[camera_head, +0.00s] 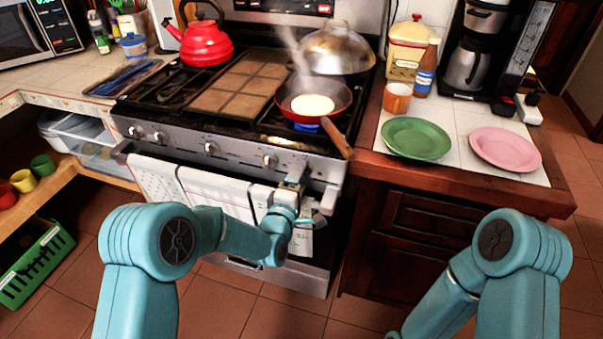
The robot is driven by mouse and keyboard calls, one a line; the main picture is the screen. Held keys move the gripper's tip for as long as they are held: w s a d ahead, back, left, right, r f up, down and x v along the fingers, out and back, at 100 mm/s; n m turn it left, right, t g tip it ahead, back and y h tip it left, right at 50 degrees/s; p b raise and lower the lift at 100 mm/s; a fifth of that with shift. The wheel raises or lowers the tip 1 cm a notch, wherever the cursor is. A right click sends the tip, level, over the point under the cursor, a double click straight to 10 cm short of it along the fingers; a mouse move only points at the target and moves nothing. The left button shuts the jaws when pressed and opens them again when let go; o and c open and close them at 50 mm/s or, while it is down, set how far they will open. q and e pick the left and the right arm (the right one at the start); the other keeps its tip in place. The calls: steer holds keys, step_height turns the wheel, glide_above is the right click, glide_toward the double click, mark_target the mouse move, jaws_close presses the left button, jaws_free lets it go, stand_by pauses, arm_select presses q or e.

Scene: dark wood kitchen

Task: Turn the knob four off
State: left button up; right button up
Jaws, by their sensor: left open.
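The stove front (185,150) carries a row of several silver knobs. The rightmost knob (269,161), which I take as knob four, sits just left of and above my left gripper (291,182). My left gripper is open, close to the stove front above the towels; I cannot tell whether it touches anything. A red frying pan (341,104) with a pale round food (312,105) stands on the front right burner. A blue flame (306,127) shows under it. My right arm is at the lower right, with its gripper out of view.
The pan's wooden handle (337,138) sticks out past the stove's front edge. Towels (205,187) hang on the oven handle. A green plate (416,138) and a pink plate (505,149) lie on the right counter. A red kettle (206,45) stands at the back left.

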arm_select(q)
steer(key=shift+x, duration=1.1)
steer(key=c, duration=1)
steer(key=shift+f+m+b, duration=0.15)
steer(key=shift+m+b, duration=8.1)
steer(key=shift+m, duration=0.65)
steer(key=shift+c, duration=0.2)
